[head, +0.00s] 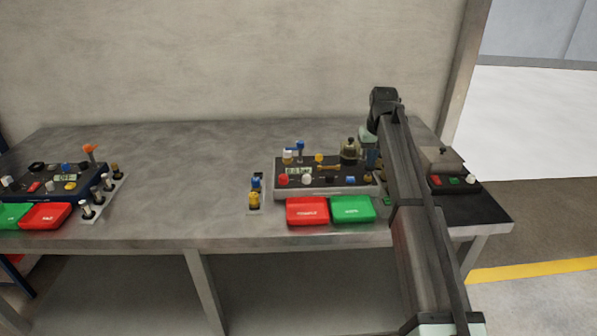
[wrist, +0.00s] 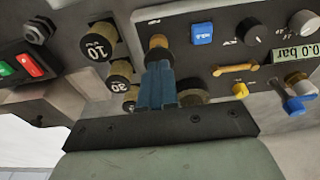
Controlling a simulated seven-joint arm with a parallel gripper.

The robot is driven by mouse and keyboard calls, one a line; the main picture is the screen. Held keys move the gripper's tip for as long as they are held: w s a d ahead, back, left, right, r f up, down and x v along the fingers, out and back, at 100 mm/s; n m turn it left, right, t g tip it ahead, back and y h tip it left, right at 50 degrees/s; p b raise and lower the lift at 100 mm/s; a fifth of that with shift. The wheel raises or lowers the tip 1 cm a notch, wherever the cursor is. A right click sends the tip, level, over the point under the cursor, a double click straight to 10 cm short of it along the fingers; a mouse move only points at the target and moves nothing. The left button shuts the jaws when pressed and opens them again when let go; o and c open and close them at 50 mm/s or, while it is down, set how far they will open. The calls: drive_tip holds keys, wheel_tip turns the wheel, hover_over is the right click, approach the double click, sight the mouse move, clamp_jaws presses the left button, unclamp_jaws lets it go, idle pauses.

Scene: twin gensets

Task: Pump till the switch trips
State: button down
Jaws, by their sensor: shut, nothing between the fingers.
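My gripper shows in the wrist view as two blue fingers (wrist: 157,85) pressed together with nothing between them. Their tips are at a small brass-topped knob (wrist: 158,45) on the edge of the grey panel (wrist: 178,60); I cannot tell whether they touch it. The panel's display (wrist: 296,53) reads 0.0 bar. The panel also carries a blue square button (wrist: 202,33), a yellow lever (wrist: 235,69), a yellow knob (wrist: 240,90) and a blue-handled valve (wrist: 298,103). In the head view the panel (head: 268,180) stands mid-table, and my arm hides its right end.
Black numbered cylinders (wrist: 98,45) stand close beside the fingers. A box with red and green switches (head: 450,180) is right of my arm. Red (head: 307,211) and green (head: 352,208) trays lie in front of the panel.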

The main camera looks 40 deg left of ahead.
drive_tip(key=shift+f, duration=1.05)
drive_tip(key=shift+r, duration=1.6)
drive_tip(key=shift+f, duration=1.65)
drive_tip(key=shift+r, duration=3.05)
